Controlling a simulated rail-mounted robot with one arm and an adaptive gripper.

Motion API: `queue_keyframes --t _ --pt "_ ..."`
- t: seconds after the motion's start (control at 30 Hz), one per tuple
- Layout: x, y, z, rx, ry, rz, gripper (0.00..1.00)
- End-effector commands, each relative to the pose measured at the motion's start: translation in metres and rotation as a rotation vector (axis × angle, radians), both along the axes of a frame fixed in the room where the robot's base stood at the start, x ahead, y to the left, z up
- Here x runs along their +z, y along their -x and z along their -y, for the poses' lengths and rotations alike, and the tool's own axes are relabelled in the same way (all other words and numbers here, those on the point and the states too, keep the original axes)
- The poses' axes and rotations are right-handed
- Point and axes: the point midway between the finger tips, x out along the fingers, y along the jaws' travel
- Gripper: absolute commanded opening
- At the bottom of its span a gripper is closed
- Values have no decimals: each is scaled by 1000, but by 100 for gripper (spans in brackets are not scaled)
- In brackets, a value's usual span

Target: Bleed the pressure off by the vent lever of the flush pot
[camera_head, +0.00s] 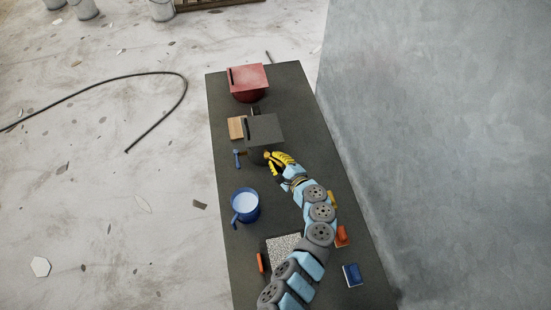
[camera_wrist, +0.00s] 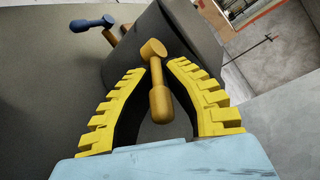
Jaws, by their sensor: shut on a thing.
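The dark grey pot (camera_head: 257,156) stands on the long dark table, partly hidden by my gripper. In the wrist view its rounded dark side (camera_wrist: 150,45) fills the upper middle. A brass lever (camera_wrist: 159,100) with a round head and thick grip sticks out from it towards me. My gripper (camera_wrist: 160,66) has its yellow fingers on both sides of this lever and is shut on it; the gripper also shows at the pot in the head view (camera_head: 270,157).
A blue bucket (camera_head: 244,207) stands nearer. A grey wall (camera_head: 440,150) rises to the right of the table.

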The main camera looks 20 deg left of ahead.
Motion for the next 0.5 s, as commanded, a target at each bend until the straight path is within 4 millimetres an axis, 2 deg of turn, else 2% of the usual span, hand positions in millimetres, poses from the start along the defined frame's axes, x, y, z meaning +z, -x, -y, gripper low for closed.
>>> queue_keyframes --t 0.5 --pt "-4 -6 1 131 2 2 0"
